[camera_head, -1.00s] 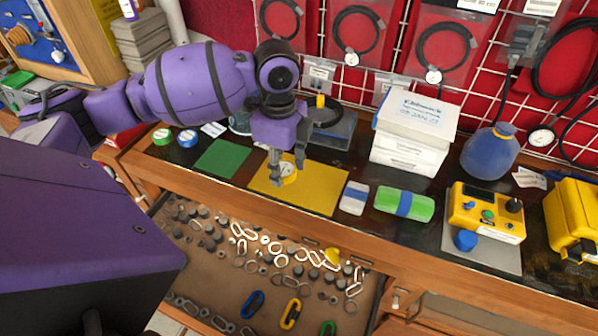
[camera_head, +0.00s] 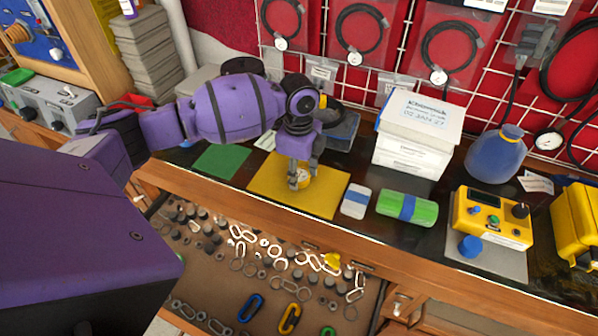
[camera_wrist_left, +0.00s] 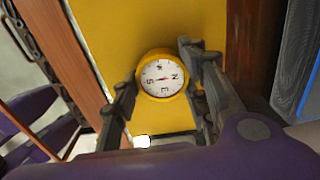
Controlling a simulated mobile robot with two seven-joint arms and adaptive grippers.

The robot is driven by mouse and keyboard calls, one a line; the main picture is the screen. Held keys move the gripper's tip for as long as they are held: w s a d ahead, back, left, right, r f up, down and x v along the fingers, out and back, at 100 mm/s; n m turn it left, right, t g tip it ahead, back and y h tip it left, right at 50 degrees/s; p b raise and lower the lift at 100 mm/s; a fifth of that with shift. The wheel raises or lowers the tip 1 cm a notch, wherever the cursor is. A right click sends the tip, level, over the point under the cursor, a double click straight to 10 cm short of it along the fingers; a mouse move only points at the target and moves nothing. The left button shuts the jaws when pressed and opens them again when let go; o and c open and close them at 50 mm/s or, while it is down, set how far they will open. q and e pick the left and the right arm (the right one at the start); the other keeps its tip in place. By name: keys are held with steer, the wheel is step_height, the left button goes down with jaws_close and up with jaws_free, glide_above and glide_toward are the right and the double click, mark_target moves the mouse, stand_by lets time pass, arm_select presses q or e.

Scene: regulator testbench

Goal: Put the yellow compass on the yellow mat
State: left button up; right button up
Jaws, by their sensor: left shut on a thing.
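The yellow compass (camera_wrist_left: 161,78) has a white dial facing up and sits between the fingers of my left gripper (camera_wrist_left: 158,100) in the left wrist view. The yellow mat (camera_head: 324,190) lies on the dark bench top. In the head view my left gripper (camera_head: 299,180) points down over the mat, shut on the compass (camera_head: 303,175). The compass is over the mat, at or very close to its surface; I cannot tell if it touches. My right gripper is not in view.
A green mat (camera_head: 221,160) lies to the left. A white and blue bundle (camera_head: 355,200) and a green roll (camera_head: 407,208) lie right of the yellow mat. White boxes (camera_head: 413,145) stand behind. An open drawer (camera_head: 215,285) of metal parts is below the bench edge.

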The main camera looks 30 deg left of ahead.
mark_target(299, 175)
arm_select(q)
steer(key=shift+f, duration=0.1)
steer(key=o, duration=1.2)
steer(key=shift+c, duration=0.2)
step_height(299, 175, up, 12)
steer(key=shift+r, duration=0.2)
